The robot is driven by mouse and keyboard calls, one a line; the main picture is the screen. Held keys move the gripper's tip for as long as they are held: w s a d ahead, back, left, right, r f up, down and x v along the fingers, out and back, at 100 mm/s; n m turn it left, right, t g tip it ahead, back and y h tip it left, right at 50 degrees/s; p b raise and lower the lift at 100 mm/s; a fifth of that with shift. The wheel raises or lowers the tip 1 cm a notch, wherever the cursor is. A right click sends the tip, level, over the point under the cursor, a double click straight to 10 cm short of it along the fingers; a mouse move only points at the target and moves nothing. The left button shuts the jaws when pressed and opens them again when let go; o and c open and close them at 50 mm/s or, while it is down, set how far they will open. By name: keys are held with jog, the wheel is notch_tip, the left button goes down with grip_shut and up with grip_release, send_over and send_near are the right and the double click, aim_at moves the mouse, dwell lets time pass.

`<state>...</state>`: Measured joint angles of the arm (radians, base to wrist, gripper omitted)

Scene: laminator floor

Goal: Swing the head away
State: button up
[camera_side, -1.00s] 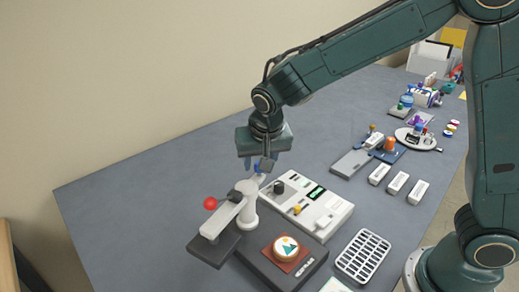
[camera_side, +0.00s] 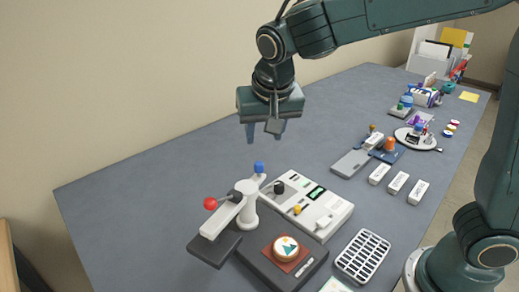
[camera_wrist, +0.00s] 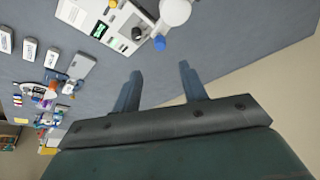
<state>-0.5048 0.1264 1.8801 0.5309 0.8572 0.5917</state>
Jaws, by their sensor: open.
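The swing head is a white arm (camera_side: 222,218) on a round white post (camera_side: 246,206), with a red ball knob (camera_side: 210,203) and a blue knob (camera_side: 259,168) at its far end. The arm reaches over a dark plate at the left, beside the black base with a round picture badge (camera_side: 286,249). My gripper (camera_side: 265,137) hangs open and empty above and behind the blue knob, apart from it. In the wrist view the open fingers (camera_wrist: 160,82) have nothing between them, and the blue knob (camera_wrist: 160,43) shows beyond them next to the white post top (camera_wrist: 174,10).
A white control box (camera_side: 308,207) stands right of the post. A white grid tray (camera_side: 363,255) lies in front. Several white blocks (camera_side: 397,183) and small parts lie farther right. The table behind and left of the post is clear.

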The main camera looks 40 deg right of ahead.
jog(key=v, duration=0.3)
jog(key=shift+r, duration=0.15)
jog(key=shift+s, duration=0.1)
jog(key=s+d+r+n+y, duration=0.1)
jog(key=s+d+r+n, duration=0.15)
jog(key=s+d, duration=0.7)
jog(key=s+d+f+n+t+y, duration=0.1)
jog(key=s+d+f+n, duration=0.1)
jog(key=s, duration=0.9)
notch_tip(320, 180, down, 2)
jog(key=shift+s+f+n+t, duration=0.2)
jog(key=shift+f+n+t, duration=0.1)
jog(key=shift+n, duration=0.55)
jog(key=shift+o, duration=0.7)
jog(key=shift+w+r, duration=0.1)
jog(key=shift+w, duration=0.05)
